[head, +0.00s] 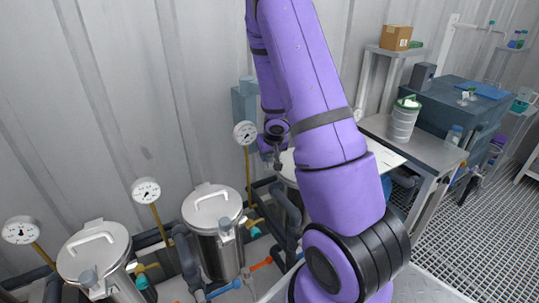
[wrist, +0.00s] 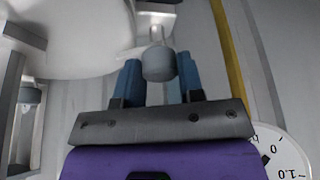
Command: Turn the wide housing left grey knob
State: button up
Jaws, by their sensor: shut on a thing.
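In the wrist view, a grey knob (wrist: 158,64) on a pale bracket sits between the two blue fingers of my gripper (wrist: 160,82). My gripper is shut on this knob. The pale rounded lid of the wide housing (wrist: 70,45) fills the upper left of that view. In the head view, the wide housing (head: 288,170) is mostly hidden behind my purple arm. My gripper (head: 277,150) is small there, at the housing's near left side, and its fingers are hard to make out.
A dial gauge (wrist: 285,155) on a yellow stem is close to my gripper; it also shows in the head view (head: 245,133). Two steel vessels, one in the middle (head: 214,215) and one at left (head: 93,252), stand among pipes. A bench (head: 425,142) is at right.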

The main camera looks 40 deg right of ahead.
jog(key=n+y, duration=0.1)
jog(key=n, duration=0.1)
jog(key=n+y, duration=0.1)
jog(key=n, duration=0.2)
jog(key=shift+d+n+t, duration=0.15)
jog(key=shift+n+t, duration=0.15)
dwell(0.4)
jog(key=o, duration=0.9)
jog(key=v, duration=1.1)
jog(key=shift+d, duration=0.1)
jog(key=shift+f, duration=0.1)
